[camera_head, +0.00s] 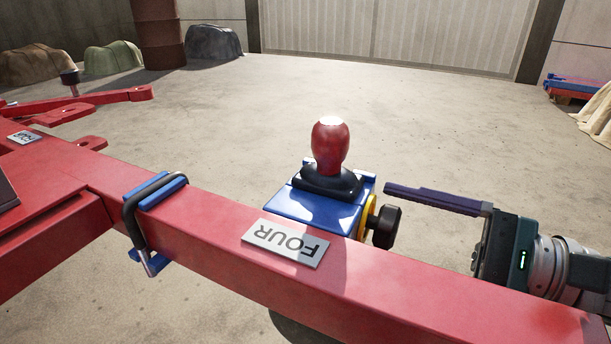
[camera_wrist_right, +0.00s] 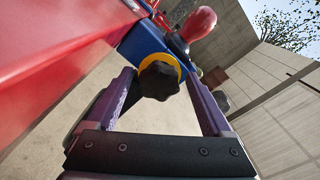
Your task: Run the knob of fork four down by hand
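The plate reading FOUR (camera_head: 286,243) lies on a red beam (camera_head: 370,284). Behind it sits a blue block (camera_head: 318,210) with a red rounded handle (camera_head: 330,145) standing in a black boot. A black lobed knob (camera_head: 386,227) with a yellow ring (camera_head: 367,216) sticks out of the block's right side. My right gripper (camera_head: 398,212) comes from the right and is open. In the right wrist view the knob (camera_wrist_right: 159,80) shows between the spread purple fingers, apparently untouched. In the head view one finger's tip is just above the knob; the other finger is hidden. My left gripper is out of view.
A blue and dark clamp (camera_head: 152,215) grips the beam left of the plate. Other red arms (camera_head: 75,102) lie at the left. Covered heaps (camera_head: 112,58) and a rusty drum (camera_head: 158,35) stand at the back. The concrete floor (camera_head: 440,115) behind is clear.

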